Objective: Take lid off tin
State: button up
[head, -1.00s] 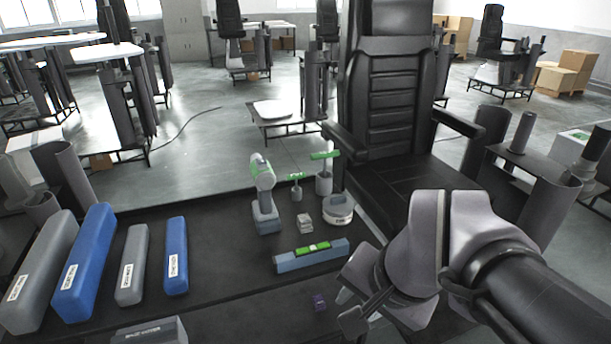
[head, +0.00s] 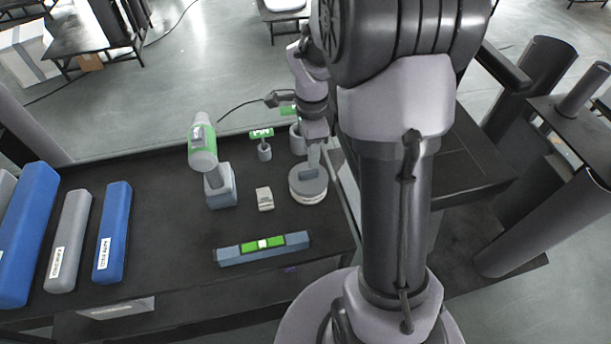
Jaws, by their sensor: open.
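The tin (head: 308,194) is a short, round, grey-white container with a label on its side. It stands upright near the right edge of the dark bench top. Its lid (head: 296,178) is grey and sits on top, with a blue-grey block-like part at its middle. My gripper (head: 313,166) is above the lid, pointing down at that middle part. It is open. The fingers hide part of the lid, and I cannot tell whether they touch it.
A green-grey drill (head: 203,150), a small labelled block (head: 264,198) and a spirit level (head: 263,248) stand close to the left and front. Blue and grey long cases (head: 112,232) lie at left.

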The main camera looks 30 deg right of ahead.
aim_at(308, 171)
jog(key=f+b, duration=0.1)
jog(key=f, duration=0.1)
jog(key=f+b, duration=0.1)
jog(key=f, duration=0.2)
jog(key=f+b, duration=0.1)
jog(key=f, duration=0.1)
jog(key=shift+s+a+f, duration=0.15)
jog(key=shift+a+f, duration=0.1)
jog(key=shift+a, duration=0.05)
jog(key=shift+r, duration=0.15)
grip_shut()
